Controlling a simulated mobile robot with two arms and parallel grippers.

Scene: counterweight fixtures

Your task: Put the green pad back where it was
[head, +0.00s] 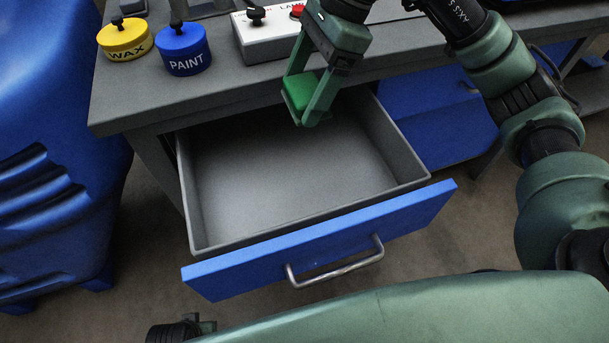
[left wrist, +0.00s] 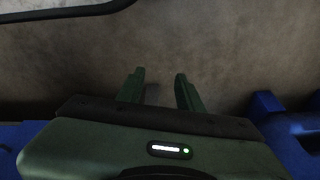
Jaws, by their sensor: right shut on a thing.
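The green pad (head: 299,91) is held between the fingers of my right gripper (head: 308,108) in the head view. The pad and the fingertips are over the back of the open drawer (head: 290,180), just in front of the workbench edge. The part of the drawer floor that shows is bare grey. My left gripper (left wrist: 159,80) shows in the left wrist view with its two fingers apart and nothing between them, over the floor.
The workbench (head: 120,95) carries a yellow WAX tin (head: 125,45), a blue PAINT tin (head: 184,62) and a white box (head: 265,45) with a black knob and a red button. The drawer's blue front (head: 320,240) has a metal handle (head: 335,268). A blue body stands at the left.

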